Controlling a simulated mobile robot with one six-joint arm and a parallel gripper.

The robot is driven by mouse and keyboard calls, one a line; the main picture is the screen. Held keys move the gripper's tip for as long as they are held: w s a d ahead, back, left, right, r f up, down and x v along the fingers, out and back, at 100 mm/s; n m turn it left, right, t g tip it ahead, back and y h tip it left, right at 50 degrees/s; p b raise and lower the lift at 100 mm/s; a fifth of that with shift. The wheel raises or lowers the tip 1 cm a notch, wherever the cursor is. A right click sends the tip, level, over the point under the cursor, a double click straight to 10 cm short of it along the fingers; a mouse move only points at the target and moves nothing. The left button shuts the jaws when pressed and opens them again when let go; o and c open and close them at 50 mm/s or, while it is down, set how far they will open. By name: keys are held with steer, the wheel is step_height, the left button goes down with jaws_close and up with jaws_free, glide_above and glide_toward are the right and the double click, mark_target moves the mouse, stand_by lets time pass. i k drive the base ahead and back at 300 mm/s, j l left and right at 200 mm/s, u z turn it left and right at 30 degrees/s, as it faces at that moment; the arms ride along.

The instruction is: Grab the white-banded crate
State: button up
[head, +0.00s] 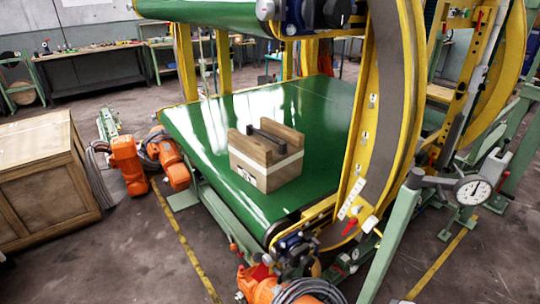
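The white-banded crate (268,172) is a small brown wooden box with a white band around its middle. It sits upright on the green conveyor belt (215,125), near the belt's front end. Two wooden sides rise above its top, with a dark bar-shaped handle (271,140) between them. A small dark marking shows low on its front left face. My gripper is not in this view, and nothing is seen touching the crate.
A curved yellow ring frame (385,110) stands close to the crate's right. Orange motors (128,165) flank the belt's left side, and another (262,287) sits below its front end. A large wooden crate (40,180) stands at left. The belt around the white-banded crate is clear.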

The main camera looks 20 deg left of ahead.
mark_target(268, 157)
steer(key=i+j+u, duration=0.4)
steer(key=i+j, duration=0.5)
steer(key=j, duration=0.4)
steer(key=i+j+u, duration=0.4)
steer(key=i+j, duration=0.65)
